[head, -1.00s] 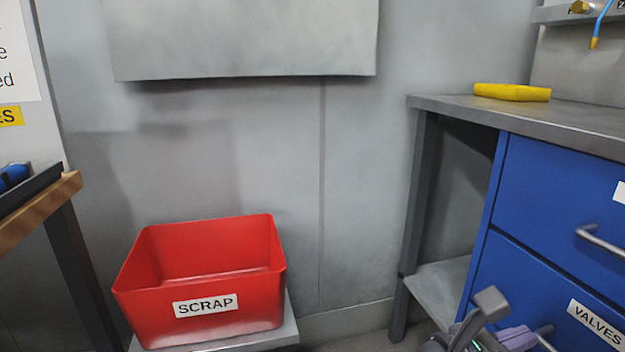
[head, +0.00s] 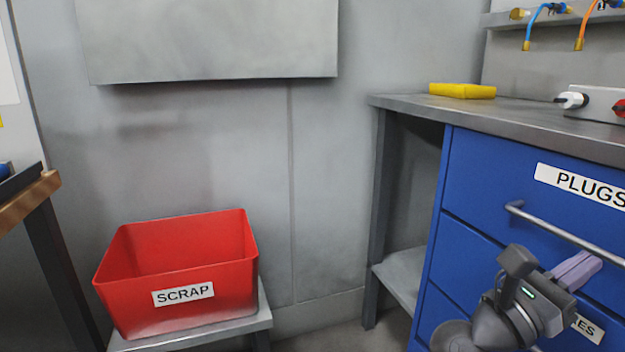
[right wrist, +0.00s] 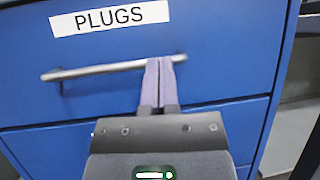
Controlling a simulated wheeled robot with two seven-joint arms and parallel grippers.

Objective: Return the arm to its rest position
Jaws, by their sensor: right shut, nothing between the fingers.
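My right gripper (head: 588,265) is at the lower right of the head view, in front of the blue drawers. Its two pale purple fingers are together with nothing between them. In the right wrist view the right gripper (right wrist: 159,60) points at the PLUGS drawer (right wrist: 120,92). Its fingertips overlap the drawer's bar handle (right wrist: 105,70) in the picture; I cannot tell whether they touch it. In the head view the PLUGS drawer (head: 480,175) looks flush with the cabinet. My left gripper is not in view.
A red SCRAP bin (head: 215,255), seemingly empty, stands on a low grey stand (head: 245,322) at left. A grey workbench (head: 410,103) carries a yellow block (head: 462,90) and a pale box with plugs (head: 598,102). Free floor lies between bin and bench.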

